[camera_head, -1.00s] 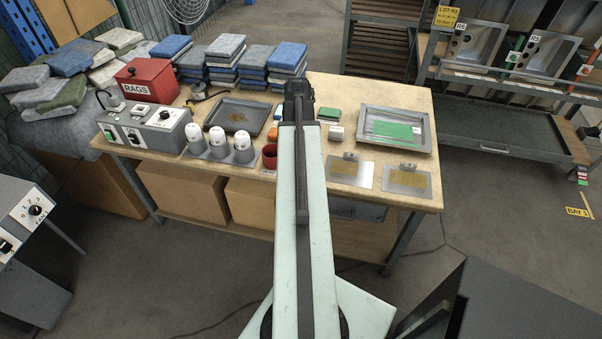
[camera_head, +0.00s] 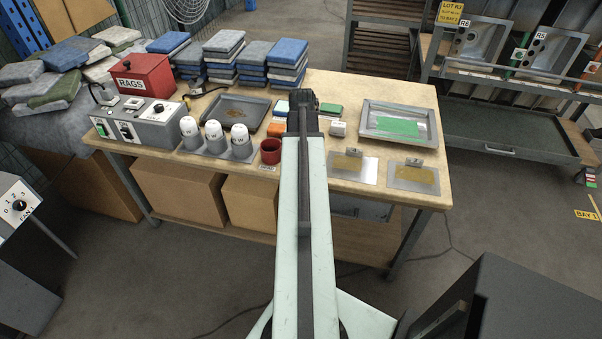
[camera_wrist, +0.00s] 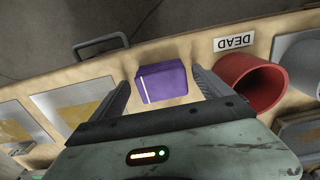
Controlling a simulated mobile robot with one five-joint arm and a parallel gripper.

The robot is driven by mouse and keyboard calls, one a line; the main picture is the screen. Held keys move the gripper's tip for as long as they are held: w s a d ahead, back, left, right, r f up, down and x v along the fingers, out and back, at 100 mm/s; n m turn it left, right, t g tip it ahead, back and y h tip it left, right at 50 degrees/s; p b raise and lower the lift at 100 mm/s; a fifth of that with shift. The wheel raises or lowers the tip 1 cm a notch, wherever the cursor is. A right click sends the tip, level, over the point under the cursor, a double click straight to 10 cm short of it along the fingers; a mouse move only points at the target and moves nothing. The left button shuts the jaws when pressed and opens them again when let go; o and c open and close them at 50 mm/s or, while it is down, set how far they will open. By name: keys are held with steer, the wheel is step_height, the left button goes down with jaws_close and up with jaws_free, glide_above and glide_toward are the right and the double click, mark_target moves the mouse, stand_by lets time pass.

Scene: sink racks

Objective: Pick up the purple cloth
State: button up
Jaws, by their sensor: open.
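The purple cloth (camera_wrist: 163,82) shows in the wrist view as a small folded block with a pale stripe, lying on the bench near its front edge. My gripper (camera_wrist: 161,77) is open, with one finger on each side of the cloth in the picture. Gaps show between the cloth and both fingers. I cannot tell how high the fingers are above the bench. In the head view my gripper (camera_head: 302,105) is over the bench, and the cloth is hidden by my arm.
A red cup (camera_wrist: 250,82) stands close beside the right finger, by a DEAD label (camera_wrist: 234,43). Metal plates (camera_head: 354,167) lie right of my arm, with a framed tray (camera_head: 399,124) behind. White-capped holders (camera_head: 214,137) and a red RAGS box (camera_head: 143,77) stand left.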

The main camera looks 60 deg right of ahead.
steer(key=c, duration=1.4)
steer(key=shift+c, duration=0.2)
steer(key=shift+r+p, duration=0.55)
steer(key=shift+p, duration=0.15)
step_height(320, 180, up, 3)
steer(key=p, duration=0.3)
steer(key=shift+r, duration=0.15)
steer(key=s+d, duration=0.1)
steer(key=s, duration=0.4)
steer(key=s+d, duration=0.2)
steer(key=s, duration=0.3)
steer(key=s+d+p, duration=0.1)
steer(key=s+d, duration=0.1)
steer(key=s, duration=0.3)
steer(key=shift+s+r, duration=0.15)
steer(key=shift+r, duration=0.15)
